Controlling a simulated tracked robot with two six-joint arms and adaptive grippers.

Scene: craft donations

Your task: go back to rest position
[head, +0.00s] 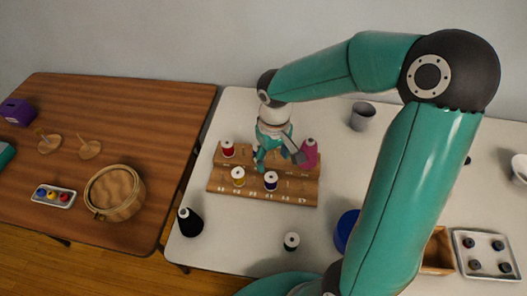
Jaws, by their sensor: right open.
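My right gripper (279,161) is open above a wooden spool rack (224,186) on the white table. Its fingers point down and are spread apart. A magenta cone spool (309,150) stands at the rack's right end, close beside the right finger; whether they touch cannot be told. My gripper hides part of the rack's back row. My left gripper is not in view.
A grey cup (362,116) is behind; a metal tray (459,251) is at right. My arm covers the table's middle.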

